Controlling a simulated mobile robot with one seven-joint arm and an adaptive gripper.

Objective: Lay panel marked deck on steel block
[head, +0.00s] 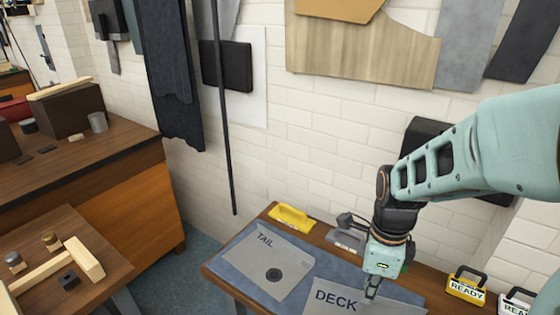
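The grey panel marked DECK (328,306) lies at the front of the blue-grey mat on the wooden bench, cut off by the bottom edge of the head view. My gripper (371,292) points down over the right part of this panel. Its fingertips are small and look close together; I cannot tell whether they touch or grip the panel. A grey metal-looking block (345,238) with a dark top part sits at the back of the bench, left of my gripper; I cannot tell whether it is the steel block.
A panel marked TAIL (270,262) with a dark round spot lies left on the mat (232,262). A yellow block (291,217) sits at the back edge. A yellow READY sign (466,288) and a white one (513,304) stand right. A brick wall closes off the back.

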